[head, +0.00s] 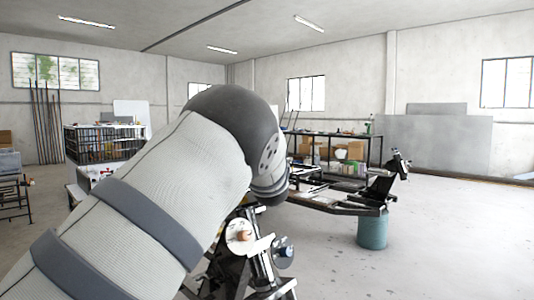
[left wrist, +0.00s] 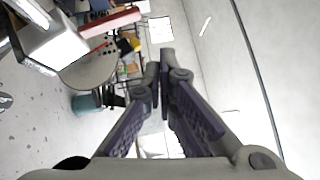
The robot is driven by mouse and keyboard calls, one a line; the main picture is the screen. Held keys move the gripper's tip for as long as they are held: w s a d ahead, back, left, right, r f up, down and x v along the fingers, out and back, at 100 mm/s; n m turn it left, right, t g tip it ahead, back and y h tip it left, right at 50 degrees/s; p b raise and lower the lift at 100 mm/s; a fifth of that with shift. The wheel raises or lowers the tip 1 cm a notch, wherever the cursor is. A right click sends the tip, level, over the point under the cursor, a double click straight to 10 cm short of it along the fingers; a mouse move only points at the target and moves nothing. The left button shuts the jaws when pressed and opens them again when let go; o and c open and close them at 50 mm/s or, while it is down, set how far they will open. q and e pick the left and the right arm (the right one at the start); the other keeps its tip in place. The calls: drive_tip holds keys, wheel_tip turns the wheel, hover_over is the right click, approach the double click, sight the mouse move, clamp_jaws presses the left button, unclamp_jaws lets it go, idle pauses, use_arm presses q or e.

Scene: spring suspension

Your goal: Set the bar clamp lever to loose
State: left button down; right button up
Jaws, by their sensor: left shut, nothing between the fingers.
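My left arm fills the left and middle of the head view, and its gripper does not show there. In the left wrist view my left gripper (left wrist: 162,85) is shut, with nothing held between its fingers. In the head view a metal assembly (head: 262,262) with a pale disc (head: 239,236) and a dark round knob (head: 283,252) shows just below the arm, partly hidden by it. I cannot pick out the bar clamp lever for certain in either view. My right gripper is not seen.
A dark metal frame (head: 345,207) extends right of my arm, above a teal drum (head: 372,231). In the left wrist view a red bar (left wrist: 109,21) and a pale block (left wrist: 52,45) show at upper left. Open concrete floor (head: 450,235) lies at right.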

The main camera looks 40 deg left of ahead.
use_arm(q)
drive_tip(key=v, duration=0.3)
drive_tip(key=shift+d+r, duration=0.25)
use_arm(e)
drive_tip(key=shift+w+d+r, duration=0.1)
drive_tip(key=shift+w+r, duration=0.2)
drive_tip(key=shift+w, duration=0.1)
